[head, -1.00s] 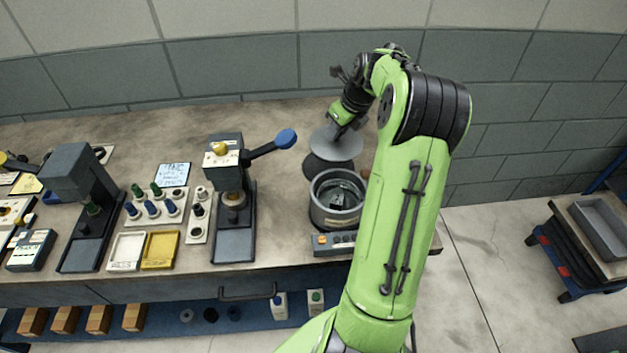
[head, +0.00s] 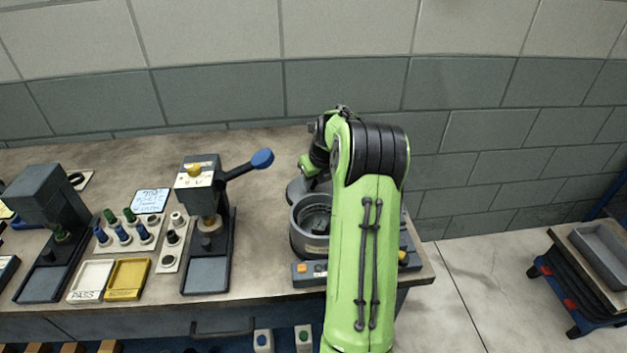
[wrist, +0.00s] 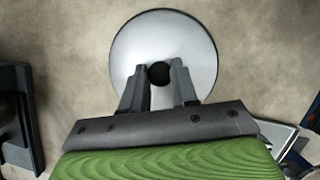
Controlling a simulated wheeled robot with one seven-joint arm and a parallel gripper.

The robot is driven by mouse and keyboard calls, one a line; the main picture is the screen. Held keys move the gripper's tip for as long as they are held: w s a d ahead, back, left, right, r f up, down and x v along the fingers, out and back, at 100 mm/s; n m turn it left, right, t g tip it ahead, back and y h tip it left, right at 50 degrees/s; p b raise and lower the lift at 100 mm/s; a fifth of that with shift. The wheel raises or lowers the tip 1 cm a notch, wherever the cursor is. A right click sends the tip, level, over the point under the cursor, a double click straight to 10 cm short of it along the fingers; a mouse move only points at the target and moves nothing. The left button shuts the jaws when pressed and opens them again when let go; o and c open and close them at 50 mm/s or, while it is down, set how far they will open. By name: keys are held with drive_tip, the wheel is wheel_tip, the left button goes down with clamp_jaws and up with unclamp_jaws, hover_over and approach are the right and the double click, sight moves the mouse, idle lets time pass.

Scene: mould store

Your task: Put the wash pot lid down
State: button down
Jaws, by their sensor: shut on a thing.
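The wash pot lid (wrist: 165,45) is a pale grey disc with a small black knob in the wrist view. My gripper (wrist: 159,78) is shut on that knob, with one finger on each side. In the head view the lid (head: 296,188) is a grey edge behind the pot, mostly hidden by my arm and the pot. I cannot tell whether it touches the bench. The wash pot (head: 300,238) is a round grey vessel, open on top, with dark contents; my arm covers its right side.
A press with a blue-ended lever (head: 208,190) stands left of the pot. White (head: 90,278) and yellow (head: 128,278) trays and several small plugs lie further left. A block wall backs the bench.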

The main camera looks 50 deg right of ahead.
drive_tip(key=shift+f, duration=0.1)
drive_tip(key=c, duration=0.9)
unclamp_jaws()
drive_tip(key=shift+o, duration=0.2)
drive_tip(key=p+v, duration=0.2)
drive_tip(key=v, duration=1)
drive_tip(key=shift+p, duration=0.3)
